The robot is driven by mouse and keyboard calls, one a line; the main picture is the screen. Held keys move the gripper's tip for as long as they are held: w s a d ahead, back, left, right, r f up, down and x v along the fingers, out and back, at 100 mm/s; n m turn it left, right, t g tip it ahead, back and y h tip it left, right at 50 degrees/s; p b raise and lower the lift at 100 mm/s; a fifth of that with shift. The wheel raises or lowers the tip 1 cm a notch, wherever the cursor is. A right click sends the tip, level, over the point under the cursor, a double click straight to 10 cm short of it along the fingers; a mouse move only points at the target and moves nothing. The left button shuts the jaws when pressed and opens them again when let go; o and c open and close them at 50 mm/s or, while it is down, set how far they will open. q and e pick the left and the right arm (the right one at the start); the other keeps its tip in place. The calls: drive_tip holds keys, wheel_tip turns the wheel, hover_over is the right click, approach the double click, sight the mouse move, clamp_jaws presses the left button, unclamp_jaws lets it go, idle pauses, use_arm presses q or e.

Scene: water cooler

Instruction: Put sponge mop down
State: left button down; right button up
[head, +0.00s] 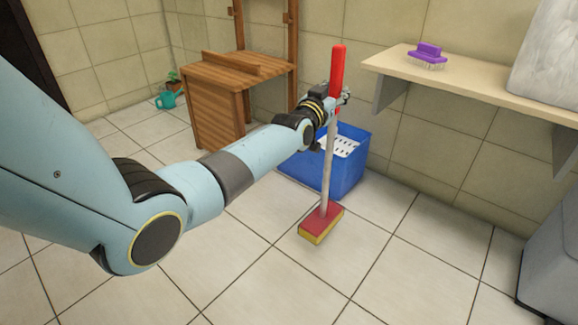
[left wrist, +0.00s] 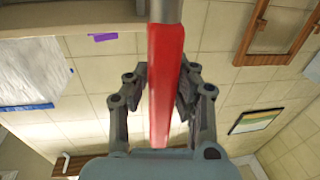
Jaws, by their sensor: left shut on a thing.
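The sponge mop (head: 328,160) is upright in the head view. It has a red grip on top, a grey pole and a red and yellow sponge head (head: 322,222) low over or on the floor tiles; I cannot tell whether it touches them. My left gripper (head: 338,98) is shut on the mop's red grip. In the left wrist view the red grip (left wrist: 165,80) runs between the two fingers of my left gripper (left wrist: 165,88). My right gripper is in neither view.
A blue bucket (head: 345,178) with a white strainer stands just behind the mop. A wooden cabinet (head: 215,110) stands left of it. A shelf (head: 470,88) holding a purple brush (head: 428,55) is on the right wall. A grey bin (head: 555,265) stands at right. Tiled floor in front is clear.

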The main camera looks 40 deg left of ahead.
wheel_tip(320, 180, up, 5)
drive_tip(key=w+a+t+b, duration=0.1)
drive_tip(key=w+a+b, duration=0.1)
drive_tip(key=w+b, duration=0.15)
use_arm(q)
drive_tip(key=s+a+f+b, duration=0.5)
drive_tip(key=s+a+f, duration=0.1)
drive_tip(key=a+f, duration=0.3)
drive_tip(key=shift+a+f, duration=0.3)
drive_tip(key=shift+f, duration=0.6)
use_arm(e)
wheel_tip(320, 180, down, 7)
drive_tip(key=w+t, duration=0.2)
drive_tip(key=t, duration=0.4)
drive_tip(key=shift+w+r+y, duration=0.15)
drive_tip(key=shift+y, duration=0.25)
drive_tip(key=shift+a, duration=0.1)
use_arm(q)
drive_tip(key=shift+f, duration=0.1)
drive_tip(key=c, duration=1.1)
unclamp_jaws()
drive_tip(key=shift+f, duration=0.1)
drive_tip(key=shift+c, duration=0.2)
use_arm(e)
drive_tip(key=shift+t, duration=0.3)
